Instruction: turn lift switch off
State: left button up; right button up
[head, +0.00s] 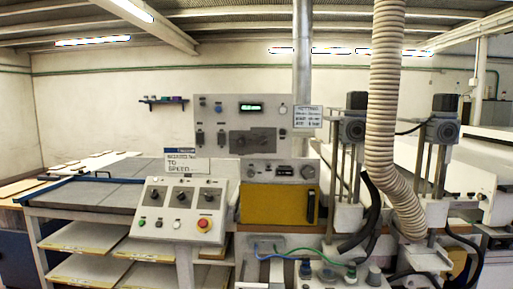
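A sloped grey control box (181,209) stands left of centre, with three dark rotary switches in its upper row. Below them are a green button (142,222), small pale and dark buttons, and a red mushroom button (204,223) on a yellow ring. Behind it an upright grey panel (222,117) carries a lit green display (251,107), small switches and knobs. The labels are too small to read, so I cannot tell which switch is the lift switch or how it is set. Neither of my grippers is in view.
A yellow door (270,204) with a black handle sits below the panel. A beige ribbed hose (385,110) hangs at right before two grey motor columns. Green and blue hoses (290,253) lie low in front. Shelves with boards (85,238) stand at left.

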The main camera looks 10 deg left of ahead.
aim_at(263, 140)
jog(key=z, duration=0.8)
jog(key=i, duration=0.8)
jog(key=z, duration=0.05)
